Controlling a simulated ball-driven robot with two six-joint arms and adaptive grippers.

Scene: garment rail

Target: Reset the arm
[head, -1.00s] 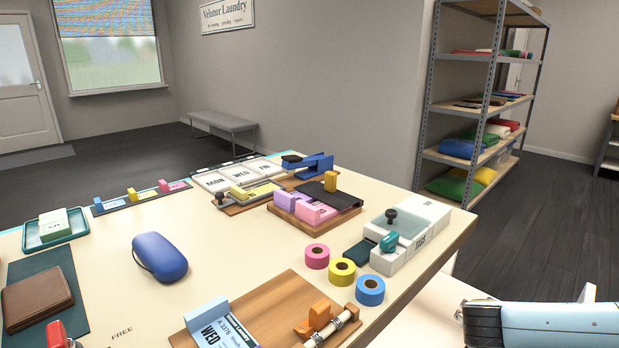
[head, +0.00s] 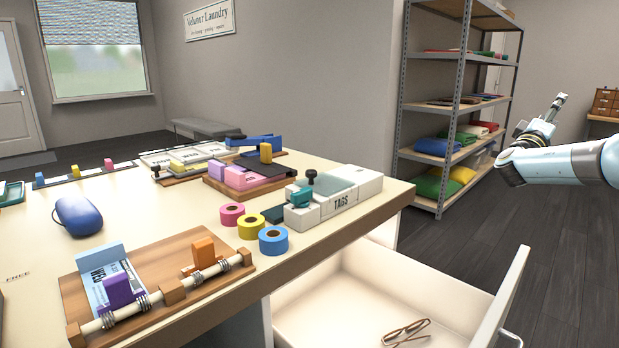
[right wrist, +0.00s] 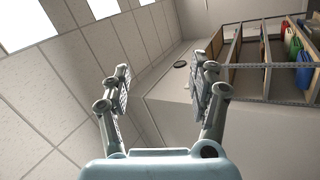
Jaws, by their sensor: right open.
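My right arm reaches in from the right edge of the head view. Its gripper (head: 556,112) is raised in free air, to the right of the metal shelf and clear of the table. In the right wrist view the two fingers of this gripper (right wrist: 160,92) stand wide apart with nothing between them. Behind them are ceiling tiles, a wall and the shelving, so the gripper points upward. My left gripper does not show in either view.
The cream table (head: 135,210) holds a wooden board (head: 190,292) with a blue tag and clips, tape rolls (head: 273,240), a TAGS box (head: 345,195) and a blue case (head: 77,217). An open drawer (head: 345,300) with glasses (head: 407,333) juts out. A metal shelf (head: 440,205) stands behind.

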